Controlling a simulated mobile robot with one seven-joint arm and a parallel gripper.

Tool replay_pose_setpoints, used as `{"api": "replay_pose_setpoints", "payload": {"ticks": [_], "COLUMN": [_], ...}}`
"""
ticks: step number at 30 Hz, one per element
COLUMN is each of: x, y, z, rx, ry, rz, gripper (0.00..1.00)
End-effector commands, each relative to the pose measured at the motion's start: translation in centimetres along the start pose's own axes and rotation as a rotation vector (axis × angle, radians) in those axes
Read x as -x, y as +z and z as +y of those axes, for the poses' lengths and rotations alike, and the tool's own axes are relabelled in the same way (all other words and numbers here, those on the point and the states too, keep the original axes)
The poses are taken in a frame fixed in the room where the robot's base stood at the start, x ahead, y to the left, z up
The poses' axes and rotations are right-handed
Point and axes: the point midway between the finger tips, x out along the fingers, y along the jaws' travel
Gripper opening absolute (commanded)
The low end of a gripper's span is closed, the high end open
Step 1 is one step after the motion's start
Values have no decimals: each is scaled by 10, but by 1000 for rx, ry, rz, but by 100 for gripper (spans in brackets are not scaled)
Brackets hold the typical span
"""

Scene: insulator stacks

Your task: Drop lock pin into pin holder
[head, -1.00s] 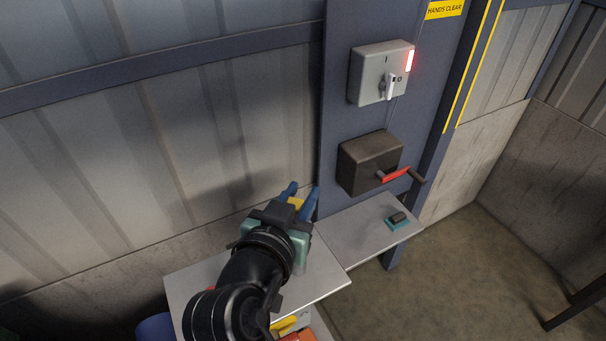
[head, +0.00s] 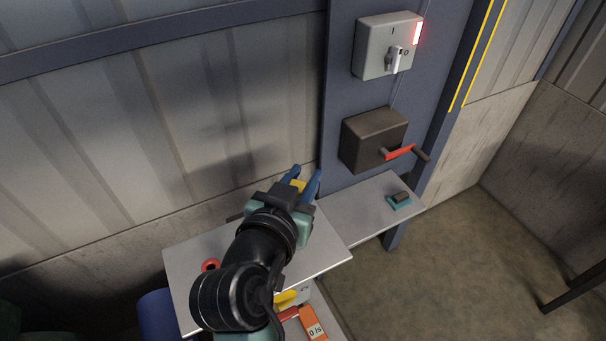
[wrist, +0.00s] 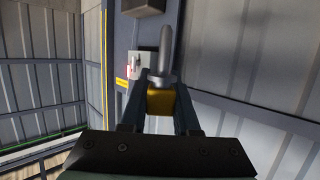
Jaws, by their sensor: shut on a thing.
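My gripper (head: 305,178) is shut on the lock pin, which shows as a yellow block (head: 298,186) between the blue fingers. In the wrist view the yellow block (wrist: 161,102) sits between the fingers (wrist: 161,85), with a grey rounded shaft (wrist: 166,52) pointing away from the gripper. The gripper is above the back of the grey table, near the wall. A red ring-shaped thing (head: 210,265) stands on the table left of my arm; I cannot tell whether it is the pin holder. My arm hides part of the table.
A grey side shelf (head: 360,214) carries a dark block on a teal base (head: 400,200). Above it are a dark box (head: 372,138) with a red crank (head: 399,153) and a grey switch box (head: 384,47). An orange device (head: 313,324) and a blue bin (head: 157,314) are low down.

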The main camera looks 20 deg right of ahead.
Motion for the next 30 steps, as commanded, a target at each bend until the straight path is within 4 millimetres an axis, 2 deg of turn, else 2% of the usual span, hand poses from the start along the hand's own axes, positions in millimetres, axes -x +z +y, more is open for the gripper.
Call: {"api": "replay_pose_setpoints", "payload": {"ticks": [1,3,9,30], "x": [-3,-5,-9,-9], "y": [10,16,28,30], "z": [0,0,0,0], "rx": [0,0,0,0], "ry": [0,0,0,-1], "rz": [0,0,1,1], "gripper": [0,0,0,0]}}
